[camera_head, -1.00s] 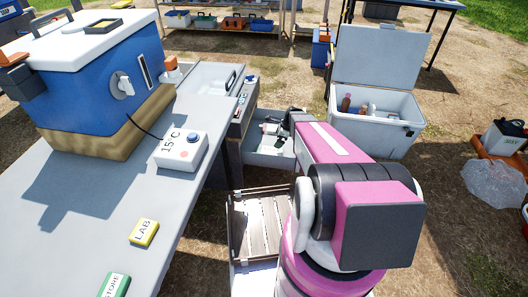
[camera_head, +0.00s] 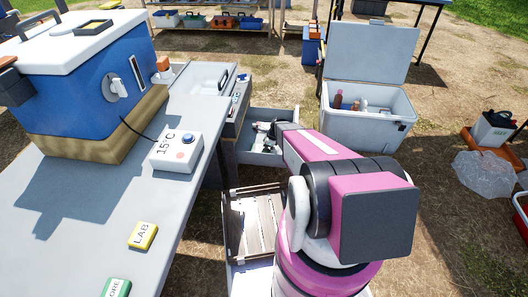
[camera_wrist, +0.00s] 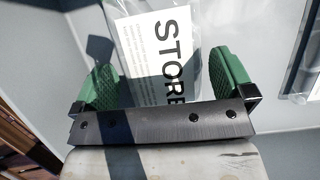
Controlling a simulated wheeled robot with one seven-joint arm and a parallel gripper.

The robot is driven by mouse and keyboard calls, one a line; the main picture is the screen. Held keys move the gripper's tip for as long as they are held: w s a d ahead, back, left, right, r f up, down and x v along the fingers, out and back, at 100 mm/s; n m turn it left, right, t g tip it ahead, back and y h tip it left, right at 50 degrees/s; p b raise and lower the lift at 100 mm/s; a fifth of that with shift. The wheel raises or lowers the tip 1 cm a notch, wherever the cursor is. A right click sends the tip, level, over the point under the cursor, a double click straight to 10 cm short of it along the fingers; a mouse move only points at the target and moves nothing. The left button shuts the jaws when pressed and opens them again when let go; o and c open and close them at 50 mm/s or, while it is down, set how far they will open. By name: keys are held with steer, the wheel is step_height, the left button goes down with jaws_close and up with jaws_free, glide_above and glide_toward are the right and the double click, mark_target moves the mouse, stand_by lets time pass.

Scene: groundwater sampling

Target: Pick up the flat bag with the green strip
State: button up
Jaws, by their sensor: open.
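A clear flat bag (camera_wrist: 203,60) with a white label (camera_wrist: 150,55) reading "STORE" lies in the wrist view on a pale grey surface. No green strip shows on the visible part of it, and its near end is hidden behind my gripper's dark bar. My gripper (camera_wrist: 165,68) is open. Its two green ridged fingers stand on either side of the bag, and I cannot tell whether they touch it. In the head view my gripper is over the open grey drawer (camera_head: 245,155), largely hidden by my arm.
The drawer's pale walls stand close around my gripper. Another clear item (camera_wrist: 308,75) is at the right edge of the wrist view. The workbench (camera_head: 85,215) is left, a slatted wooden step (camera_head: 255,225) in front, an open white cooler (camera_head: 365,128) right.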

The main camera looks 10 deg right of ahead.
steer(key=shift+x, duration=0.8)
steer(key=c, duration=0.6)
steer(key=shift+r, duration=0.1)
steer(key=shift+c, duration=0.2)
